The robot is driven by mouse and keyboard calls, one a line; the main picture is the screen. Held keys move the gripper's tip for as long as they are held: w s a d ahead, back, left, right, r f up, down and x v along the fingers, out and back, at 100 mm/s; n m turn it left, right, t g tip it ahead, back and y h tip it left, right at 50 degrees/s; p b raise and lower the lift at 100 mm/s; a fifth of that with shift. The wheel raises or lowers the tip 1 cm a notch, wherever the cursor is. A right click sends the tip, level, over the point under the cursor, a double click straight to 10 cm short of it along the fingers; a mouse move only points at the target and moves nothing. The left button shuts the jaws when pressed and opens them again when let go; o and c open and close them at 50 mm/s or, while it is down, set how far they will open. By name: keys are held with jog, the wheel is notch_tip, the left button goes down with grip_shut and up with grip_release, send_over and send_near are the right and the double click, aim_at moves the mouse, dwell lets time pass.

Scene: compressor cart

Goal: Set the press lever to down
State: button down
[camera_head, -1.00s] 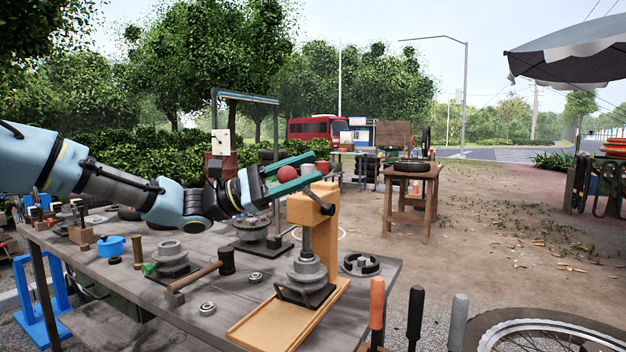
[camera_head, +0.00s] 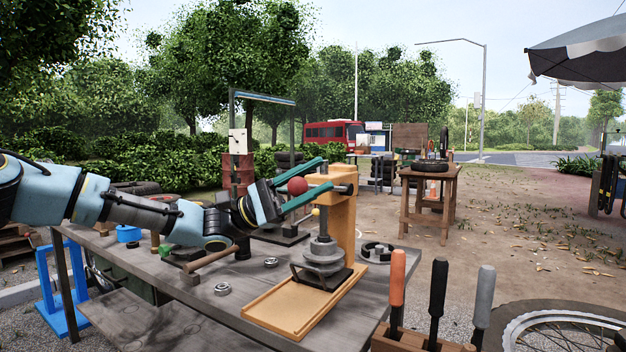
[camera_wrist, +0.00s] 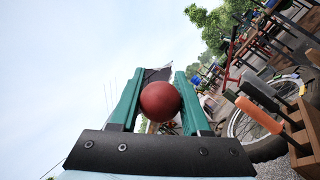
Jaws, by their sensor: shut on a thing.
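The press (camera_head: 342,218) is an orange wooden frame on a board at the table's right end. A grey ram stack (camera_head: 323,252) stands under its head. The lever's round red knob (camera_head: 297,186) is beside the press head, about level with the dark pivot; the lever's rod is mostly hidden. My gripper (camera_head: 329,172) reaches in from the left with its two green fingers shut on the knob. In the wrist view the knob (camera_wrist: 160,101) sits between the fingers, covering what lies behind it.
A hammer (camera_head: 208,261) and bearing rings (camera_head: 222,289) lie on the grey table (camera_head: 180,300) left of the press. A tool block with upright handles (camera_head: 397,278) and a spoked wheel (camera_head: 560,325) are at the front right. Open ground lies behind on the right.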

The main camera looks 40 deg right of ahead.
jog(key=shift+c, duration=1.9)
grip_release()
jog(key=shift+w, duration=0.1)
jog(key=v, duration=1)
jog(key=shift+w+a+f+b, duration=0.2)
jog(key=shift+w+b, duration=0.05)
jog(key=shift+b, duration=0.15)
